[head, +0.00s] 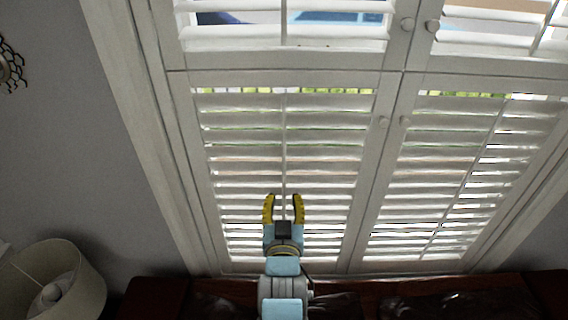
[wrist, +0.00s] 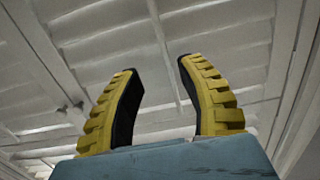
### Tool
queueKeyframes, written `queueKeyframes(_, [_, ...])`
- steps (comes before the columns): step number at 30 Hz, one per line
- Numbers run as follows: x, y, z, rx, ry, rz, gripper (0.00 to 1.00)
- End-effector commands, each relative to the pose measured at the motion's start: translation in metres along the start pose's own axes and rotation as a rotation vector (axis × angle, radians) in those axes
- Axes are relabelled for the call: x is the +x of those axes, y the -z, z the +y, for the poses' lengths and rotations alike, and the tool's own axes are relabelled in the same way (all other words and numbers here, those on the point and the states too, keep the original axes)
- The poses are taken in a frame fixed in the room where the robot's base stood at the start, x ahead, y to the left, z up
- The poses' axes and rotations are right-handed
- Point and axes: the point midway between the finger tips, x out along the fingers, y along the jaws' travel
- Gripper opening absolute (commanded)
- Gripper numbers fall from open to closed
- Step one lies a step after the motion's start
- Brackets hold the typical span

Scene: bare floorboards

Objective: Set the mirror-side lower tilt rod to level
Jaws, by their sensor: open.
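The lower left shutter panel (head: 363,165), on the side of the wall ornament that may be the mirror, has white slats and a thin vertical white tilt rod (head: 284,130) down its middle. Light shows through narrow gaps between its slats, so they look tilted. My gripper (head: 283,205) is open, with yellow-and-black fingers pointing up, in front of the lower part of this panel. In the wrist view the rod (wrist: 163,45) runs between my two fingertips (wrist: 157,67). The fingers look empty; I cannot tell how far the rod is from them.
The lower right panel (head: 395,170) has its own rod (head: 470,190). Small round knobs (head: 383,122) sit on the meeting stiles. The honeycomb-edged ornament (head: 8,65) hangs on the left wall. A lamp shade (head: 85,290) and dark reddish furniture (head: 160,298) stand below.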

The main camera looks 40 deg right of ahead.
Motion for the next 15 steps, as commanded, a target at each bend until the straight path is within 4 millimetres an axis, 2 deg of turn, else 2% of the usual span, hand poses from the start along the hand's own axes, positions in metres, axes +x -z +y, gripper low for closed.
queueKeyframes(15, [0.063, 0.003, 0.001, 0.001, 0.000, 0.001, 0.39])
